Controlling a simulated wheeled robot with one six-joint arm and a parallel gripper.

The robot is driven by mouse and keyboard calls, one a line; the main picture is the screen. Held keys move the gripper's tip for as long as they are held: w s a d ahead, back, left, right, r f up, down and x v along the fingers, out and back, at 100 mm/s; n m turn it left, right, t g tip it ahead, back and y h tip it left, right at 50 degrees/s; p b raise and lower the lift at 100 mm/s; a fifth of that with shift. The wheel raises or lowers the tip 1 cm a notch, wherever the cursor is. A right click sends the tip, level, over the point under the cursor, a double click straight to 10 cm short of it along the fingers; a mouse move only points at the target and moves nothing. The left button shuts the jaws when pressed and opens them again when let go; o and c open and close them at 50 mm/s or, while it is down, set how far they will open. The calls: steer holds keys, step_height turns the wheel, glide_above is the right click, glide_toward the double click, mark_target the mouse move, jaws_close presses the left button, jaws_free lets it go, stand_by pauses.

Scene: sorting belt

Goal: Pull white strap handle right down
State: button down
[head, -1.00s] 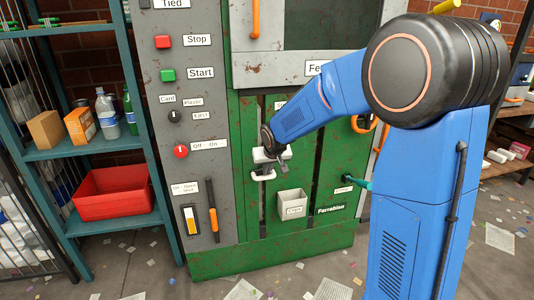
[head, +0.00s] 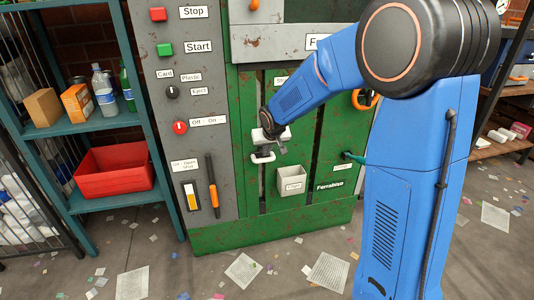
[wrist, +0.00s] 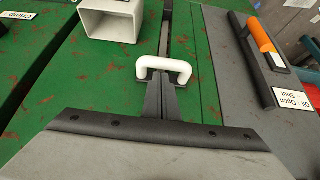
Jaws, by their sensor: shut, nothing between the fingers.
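The white strap handle (head: 263,157) is a small U-shaped loop on the green machine front, at a dark vertical slot. It also shows in the wrist view (wrist: 165,64), just beyond my fingertips. My gripper (head: 281,147) is at the handle, seen from the side in the head view. In the wrist view my gripper (wrist: 156,80) is shut and empty, with its dark fingertips reaching into the handle's opening. I cannot tell whether they touch the white bar.
A pale open bin (head: 291,182) is fixed right of the handle. A grey panel (head: 225,140) with buttons and an orange-gripped lever (head: 213,195) stands to the left. A red crate (head: 113,172) sits on the teal shelf. Paper scraps litter the floor.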

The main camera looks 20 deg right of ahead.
mark_target(266, 159)
steer(key=r, duration=0.3)
steer(key=shift+w+r, duration=0.2)
steer(key=shift+r, duration=0.15)
steer(key=v, duration=0.9)
steer(key=shift+s, duration=0.25)
steer(key=shift+r, duration=0.2)
steer(key=s+d+r, duration=0.1)
steer(key=s+d, duration=0.2)
steer(key=s, duration=0.7)
steer(key=s+d+r, duration=0.1)
steer(key=s+d, duration=0.1)
steer(key=s, duration=0.7)
steer(key=s+d+f, duration=0.1)
steer(key=s+f, duration=0.1)
steer(key=s, duration=0.8)
steer(key=s+d+f+g, duration=0.1)
steer(key=s+f, duration=0.1)
steer(key=s, duration=0.9)
steer(key=shift+f+g, duration=0.3)
steer(key=shift+f, duration=0.05)
steer(key=shift+r, duration=0.1)
